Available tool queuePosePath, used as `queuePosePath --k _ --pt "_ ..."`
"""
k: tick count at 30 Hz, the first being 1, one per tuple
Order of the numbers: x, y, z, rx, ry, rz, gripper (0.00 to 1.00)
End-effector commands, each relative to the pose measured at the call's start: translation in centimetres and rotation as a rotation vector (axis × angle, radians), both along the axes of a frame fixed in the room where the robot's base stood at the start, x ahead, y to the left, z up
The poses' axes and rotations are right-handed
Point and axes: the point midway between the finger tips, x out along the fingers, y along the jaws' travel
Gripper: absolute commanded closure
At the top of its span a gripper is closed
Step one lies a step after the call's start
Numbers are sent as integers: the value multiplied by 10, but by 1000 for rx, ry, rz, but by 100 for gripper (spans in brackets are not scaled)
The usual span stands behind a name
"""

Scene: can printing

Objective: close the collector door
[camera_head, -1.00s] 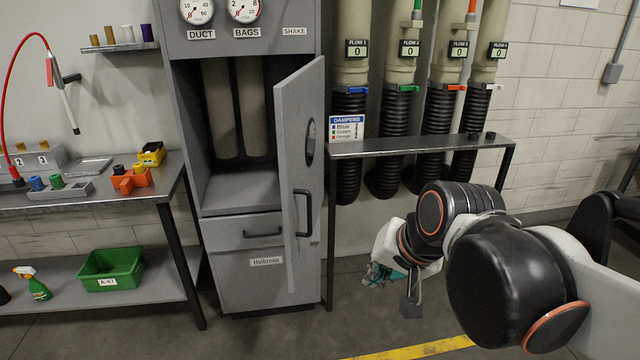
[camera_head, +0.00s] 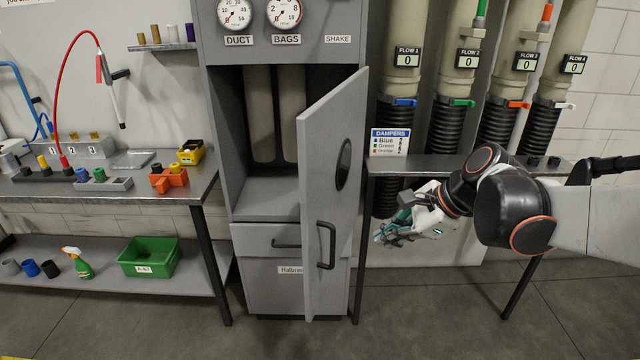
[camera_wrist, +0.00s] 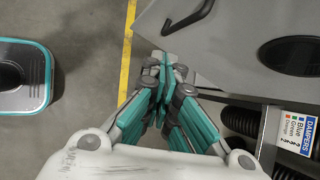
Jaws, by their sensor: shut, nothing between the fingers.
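The collector door (camera_head: 322,200) is a grey panel standing open, swung out from the right side of the grey collector cabinet (camera_head: 245,190). It has an oval window (camera_head: 343,165) and a dark bar handle (camera_head: 326,245). My gripper (camera_head: 382,236) is shut and empty, to the right of the door at about handle height. In the wrist view the shut teal fingers (camera_wrist: 167,62) point toward the lower edge of the door (camera_wrist: 235,50) in the picture. The handle (camera_wrist: 190,16) and window show there too. Whether the fingertips touch the door I cannot tell.
A steel shelf (camera_head: 440,166) with black legs runs right of the cabinet, close to my arm, with black hoses behind. A workbench (camera_head: 100,192) stands at left. The floor in front of the door is clear; a yellow line (camera_wrist: 127,50) crosses it.

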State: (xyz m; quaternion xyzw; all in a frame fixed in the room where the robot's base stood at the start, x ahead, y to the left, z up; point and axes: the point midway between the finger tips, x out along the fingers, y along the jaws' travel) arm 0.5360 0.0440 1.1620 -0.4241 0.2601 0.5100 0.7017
Motion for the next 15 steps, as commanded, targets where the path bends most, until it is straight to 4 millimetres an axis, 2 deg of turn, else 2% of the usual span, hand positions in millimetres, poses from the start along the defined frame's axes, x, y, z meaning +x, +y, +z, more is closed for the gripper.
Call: queuePosePath --k 7,15 --pt "6 6 -4 255 227 -186 100" --pt "9 18 -16 301 275 -215 100"
